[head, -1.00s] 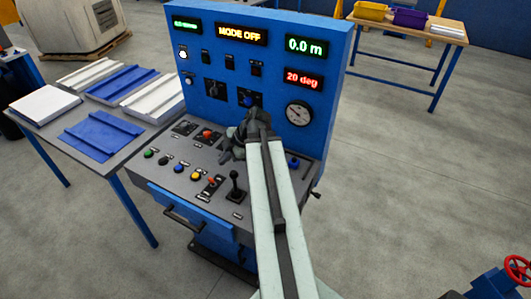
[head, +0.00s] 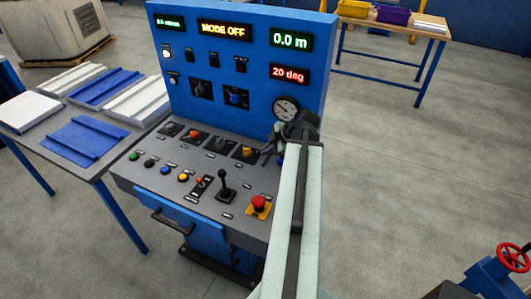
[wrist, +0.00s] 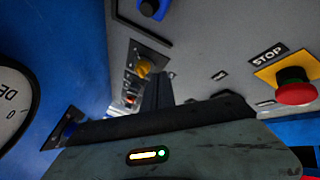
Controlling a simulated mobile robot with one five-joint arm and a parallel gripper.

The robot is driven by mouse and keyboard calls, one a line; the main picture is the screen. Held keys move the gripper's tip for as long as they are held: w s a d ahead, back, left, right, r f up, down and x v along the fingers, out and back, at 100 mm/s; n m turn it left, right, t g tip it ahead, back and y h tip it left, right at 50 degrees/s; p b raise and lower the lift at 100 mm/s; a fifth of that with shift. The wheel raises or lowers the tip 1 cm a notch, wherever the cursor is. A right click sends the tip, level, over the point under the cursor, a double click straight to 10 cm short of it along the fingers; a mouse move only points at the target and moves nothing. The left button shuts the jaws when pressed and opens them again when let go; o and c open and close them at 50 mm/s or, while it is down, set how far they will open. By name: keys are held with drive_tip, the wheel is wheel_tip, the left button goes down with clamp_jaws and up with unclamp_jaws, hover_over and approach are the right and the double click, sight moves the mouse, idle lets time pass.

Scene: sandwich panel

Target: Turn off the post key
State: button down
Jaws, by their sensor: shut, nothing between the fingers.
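The control console (head: 235,172) has a sloped grey top below an upright blue panel (head: 255,75). I cannot tell which control is the post key; most labels are too small to read. My gripper (head: 267,153) is shut and empty, just right of this yellow switch. In the wrist view its dark fingers (wrist: 157,90) point toward the row, apparently apart from the yellow knob. My arm hides the console's right edge.
A red stop button (head: 258,204) stands at the console's front right, near my arm. A black joystick (head: 224,185) and several coloured buttons are farther left. A round gauge (head: 286,108) is on the panel close above my gripper. A table with panels (head: 85,140) stands left.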

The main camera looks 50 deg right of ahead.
sight(250, 153)
drive_tip(key=b+x, duration=0.4)
drive_tip(key=x, duration=0.3)
drive_tip(key=shift+s+d+f, duration=0.1)
drive_tip(key=shift+s, duration=0.15)
drive_tip(key=shift+w+d+r, duration=0.1)
drive_tip(key=shift+w+d, duration=0.2)
drive_tip(key=shift+w, duration=0.3)
drive_tip(key=shift+w+d+r, duration=0.1)
drive_tip(key=shift+w+d, duration=0.2)
drive_tip(key=shift+w, duration=0.35)
drive_tip(key=shift+w+d+r, duration=0.1)
drive_tip(key=shift+w+d, duration=0.25)
drive_tip(key=shift+w, duration=0.25)
drive_tip(key=shift+w, duration=0.1)
